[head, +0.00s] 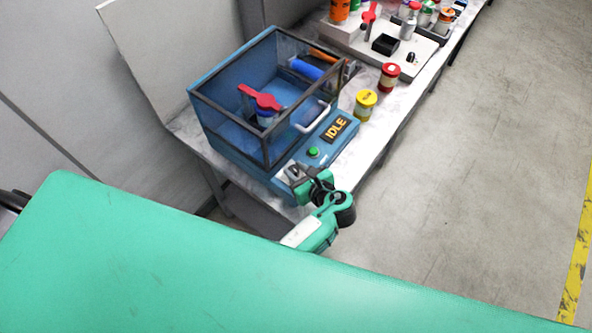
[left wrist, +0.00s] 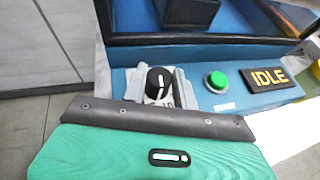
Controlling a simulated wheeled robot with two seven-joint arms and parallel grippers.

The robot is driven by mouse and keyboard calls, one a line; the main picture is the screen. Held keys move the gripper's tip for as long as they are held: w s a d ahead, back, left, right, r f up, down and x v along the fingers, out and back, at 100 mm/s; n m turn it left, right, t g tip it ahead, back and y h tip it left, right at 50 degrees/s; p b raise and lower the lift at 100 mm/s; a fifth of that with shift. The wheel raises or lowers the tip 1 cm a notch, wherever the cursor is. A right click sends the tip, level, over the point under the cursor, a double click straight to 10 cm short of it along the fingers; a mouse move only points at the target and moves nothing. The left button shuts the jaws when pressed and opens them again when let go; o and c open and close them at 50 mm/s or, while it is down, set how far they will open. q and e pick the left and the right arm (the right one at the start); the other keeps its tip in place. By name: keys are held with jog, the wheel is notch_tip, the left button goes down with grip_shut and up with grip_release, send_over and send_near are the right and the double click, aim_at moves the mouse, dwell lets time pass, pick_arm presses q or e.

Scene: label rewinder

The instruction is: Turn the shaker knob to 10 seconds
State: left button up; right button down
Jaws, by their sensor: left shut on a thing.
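The blue shaker (head: 232,134) stands on the bench with clear walls and a dark frame. Its black knob with a white pointer line (left wrist: 158,84) is on the front panel, left of the green button (left wrist: 217,81). The button also shows in the head view (head: 313,152). The display reads IDLE (left wrist: 269,77). My left gripper (head: 293,172) is at the panel's left end, and in the left wrist view its grey fingers (left wrist: 160,88) are shut on the knob from both sides. The dial markings are mostly hidden by the fingers. My right gripper is not in view.
Inside the shaker is a red clamp (head: 262,100) over a blue-and-white container. A yellow can (head: 365,104) and a red can (head: 389,76) stand on the bench to the right. A grey tray (head: 425,46) with bottles is farther back. The floor at right is clear.

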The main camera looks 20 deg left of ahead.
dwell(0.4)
pick_arm(q)
jog(key=o, duration=0.7)
